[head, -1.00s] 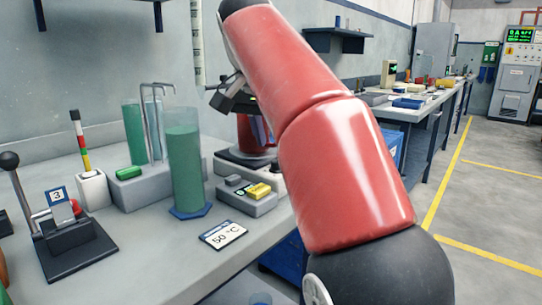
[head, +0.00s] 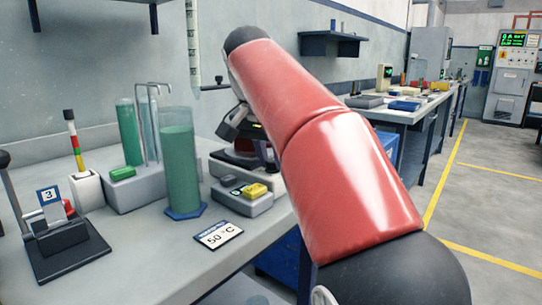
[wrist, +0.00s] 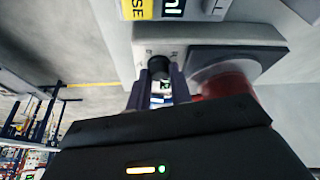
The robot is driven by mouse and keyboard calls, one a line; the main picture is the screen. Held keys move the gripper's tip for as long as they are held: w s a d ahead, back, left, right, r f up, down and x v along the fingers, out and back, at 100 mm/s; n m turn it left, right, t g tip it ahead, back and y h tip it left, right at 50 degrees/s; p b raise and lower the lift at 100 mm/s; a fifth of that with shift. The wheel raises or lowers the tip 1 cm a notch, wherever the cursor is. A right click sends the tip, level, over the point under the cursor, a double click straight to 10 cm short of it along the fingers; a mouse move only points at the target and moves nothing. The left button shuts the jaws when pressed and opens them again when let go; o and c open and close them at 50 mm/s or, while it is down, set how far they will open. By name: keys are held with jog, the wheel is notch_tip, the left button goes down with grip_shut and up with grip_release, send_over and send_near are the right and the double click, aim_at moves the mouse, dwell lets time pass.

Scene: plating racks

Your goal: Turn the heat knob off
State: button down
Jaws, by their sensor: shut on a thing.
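The heat knob (wrist: 158,66) is a small dark round knob on the pale front of the hotplate in the wrist view. My gripper (wrist: 159,80) has its two fingers on either side of it, shut on it. The knob's pointer cannot be made out. The hotplate has a dark square top (wrist: 236,62) with a red vessel (wrist: 232,84) on it, partly hidden by my gripper's body. In the head view the hotplate (head: 222,168) stands at the back of the bench, and my arm and wrist hide the knob and fingertips.
A tall green-filled cylinder (head: 181,165) stands left of the hotplate. A grey box with a yellow button (head: 255,190) and a "50 °C" card (head: 218,235) lie in front. A lever stand (head: 62,240) is at the left. The floor at the right is clear.

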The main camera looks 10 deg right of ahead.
jog(key=shift+n, duration=0.3)
jog(key=n, duration=0.2)
jog(key=n+t+y+p, duration=0.1)
jog(key=n, duration=0.1)
jog(key=shift+s+d+y, duration=0.1)
jog(key=shift+d+y, duration=0.1)
jog(key=shift+y, duration=0.1)
jog(key=n+y, duration=0.1)
jog(key=n, duration=0.2)
jog(key=n+y, duration=0.1)
jog(key=n, duration=0.2)
jog(key=shift+d+n+y, duration=0.15)
jog(key=shift+n+y, duration=0.15)
jog(key=n+y, duration=0.1)
jog(key=n, duration=0.1)
jog(key=n+g, duration=0.1)
jog(key=n, duration=0.2)
jog(key=shift+d+y, duration=0.15)
jog(key=shift+y, duration=0.25)
jog(key=n, duration=0.1)
jog(key=n+g, duration=0.1)
jog(key=n, duration=0.1)
jog(key=n+y, duration=0.1)
jog(key=n, duration=0.1)
jog(key=shift+w+g, duration=0.25)
jog(key=shift+g, duration=0.15)
jog(key=shift+n, duration=0.4)
jog(key=c, duration=1.5)
grip_release()
jog(key=shift+c, duration=0.2)
